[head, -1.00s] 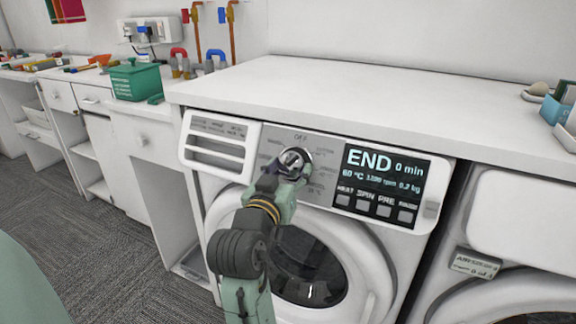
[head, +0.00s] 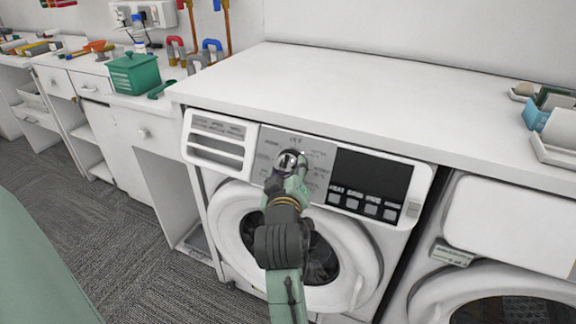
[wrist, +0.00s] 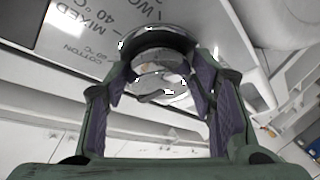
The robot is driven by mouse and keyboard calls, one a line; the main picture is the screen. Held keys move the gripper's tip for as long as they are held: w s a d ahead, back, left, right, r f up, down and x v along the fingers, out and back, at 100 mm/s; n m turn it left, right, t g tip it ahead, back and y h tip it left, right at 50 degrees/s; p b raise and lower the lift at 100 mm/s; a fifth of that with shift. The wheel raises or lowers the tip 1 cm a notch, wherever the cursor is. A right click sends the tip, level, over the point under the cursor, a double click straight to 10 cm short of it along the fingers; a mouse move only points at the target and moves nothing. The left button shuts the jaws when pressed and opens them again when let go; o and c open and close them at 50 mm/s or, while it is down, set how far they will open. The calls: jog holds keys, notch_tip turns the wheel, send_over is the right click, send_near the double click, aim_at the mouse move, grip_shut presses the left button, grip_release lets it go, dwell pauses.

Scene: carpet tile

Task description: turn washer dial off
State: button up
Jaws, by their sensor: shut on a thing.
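The washer (head: 228,222) is white with a round front door. Its chrome dial (head: 287,160) sits on the grey printed part of the panel; its pointer angle cannot be told. The display (head: 371,174) beside the dial is dark and blank. My gripper (head: 289,171) reaches the dial from the front, its fingers on either side. In the wrist view the dial (wrist: 160,72) lies between the purple-padded fingers of my gripper (wrist: 160,95), which is shut on it. Cotton, mixed and 40 °C labels show next to it; the off mark is partly legible in the head view.
A white worktop (head: 350,95) overhangs the panel. A second front-loading machine (head: 500,222) stands to the right. A green box (head: 134,74) and pipes with red and blue taps are at the back left. Open carpet (head: 120,240) lies in front.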

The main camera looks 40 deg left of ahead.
aim_at(289, 173)
dwell(0.4)
jog(key=o, duration=1.1)
jog(key=shift+r, duration=0.1)
notch_tip(289, 173, up, 9)
jog(key=shift+d+f, duration=0.15)
jog(key=shift+r, duration=0.6)
jog(key=shift+o, duration=0.2)
